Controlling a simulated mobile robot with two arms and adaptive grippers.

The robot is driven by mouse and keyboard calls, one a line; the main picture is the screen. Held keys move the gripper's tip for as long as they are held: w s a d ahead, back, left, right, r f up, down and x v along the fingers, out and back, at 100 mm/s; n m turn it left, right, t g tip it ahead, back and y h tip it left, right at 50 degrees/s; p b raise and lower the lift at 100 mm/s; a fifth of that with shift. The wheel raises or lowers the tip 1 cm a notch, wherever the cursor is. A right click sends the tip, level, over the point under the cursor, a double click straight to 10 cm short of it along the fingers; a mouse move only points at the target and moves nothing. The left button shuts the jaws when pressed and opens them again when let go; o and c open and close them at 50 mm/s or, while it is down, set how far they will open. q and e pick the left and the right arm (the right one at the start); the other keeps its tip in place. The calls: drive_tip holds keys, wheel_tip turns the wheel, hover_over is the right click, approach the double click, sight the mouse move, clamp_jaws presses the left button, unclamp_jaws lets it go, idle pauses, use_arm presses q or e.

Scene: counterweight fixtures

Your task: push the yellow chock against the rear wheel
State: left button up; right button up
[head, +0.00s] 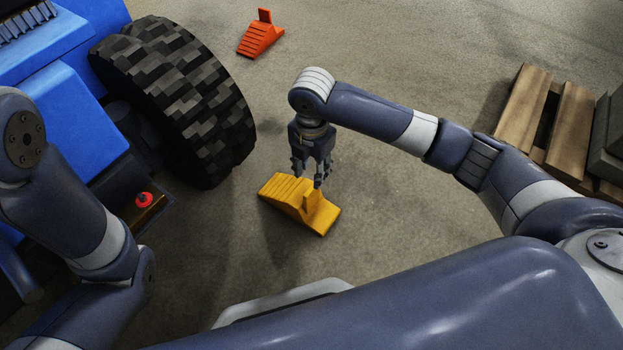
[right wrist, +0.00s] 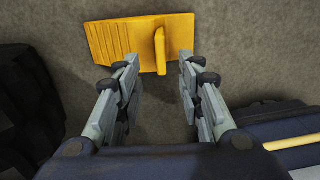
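The yellow chock (head: 285,196) lies on the floor right of and below the big black rear wheel (head: 185,100), with a clear gap between them. Its ridged slope points toward the upper left and its upright tab is at the lower right end. My right gripper (head: 309,174) points down just above the chock. In the right wrist view its fingers are open, with the chock's upright tab (right wrist: 160,52) beyond and between the fingertips; I see no grip on it. My left arm shows at the left, but its gripper is not in view.
An orange chock (head: 262,38) lies on the floor beyond the wheel. A blue vehicle (head: 70,100) with a red knob (head: 144,200) fills the left. A wooden pallet (head: 570,115) with grey blocks is at the right. The floor between wheel and yellow chock is clear.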

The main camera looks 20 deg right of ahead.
drive_tip(key=shift+r, duration=0.4)
drive_tip(key=shift+c, duration=1.3)
drive_tip(key=shift+s+a, duration=0.2)
drive_tip(key=shift+a, duration=0.05)
drive_tip(key=c, duration=0.5)
drive_tip(key=s+a+f+y, duration=0.1)
drive_tip(key=a, duration=0.1)
drive_tip(key=s+a+f+y, duration=0.1)
drive_tip(key=a+y, duration=0.1)
drive_tip(key=s+a+f+g+y, duration=0.1)
drive_tip(key=s+a, duration=0.1)
drive_tip(key=shift+s+a+f+m+y+b, duration=0.1)
drive_tip(key=shift+a+f+m+y+b, duration=0.1)
drive_tip(key=shift+f+m+y+b, duration=0.15)
clamp_jaws()
drive_tip(key=m+t+y+b, duration=0.2)
drive_tip(key=m+t+y, duration=0.2)
drive_tip(key=m+t, duration=1.05)
approach(313, 204)
drive_tip(key=m+g, duration=0.1)
drive_tip(key=w+r+m+g, duration=0.1)
drive_tip(key=shift+d+r+m+g, duration=0.25)
drive_tip(key=shift+d+m, duration=0.05)
drive_tip(key=shift+m, duration=0.1)
drive_tip(key=p+x, duration=0.1)
drive_tip(key=x, duration=0.4)
drive_tip(key=shift+r, duration=0.1)
drive_tip(key=shift+x, duration=1)
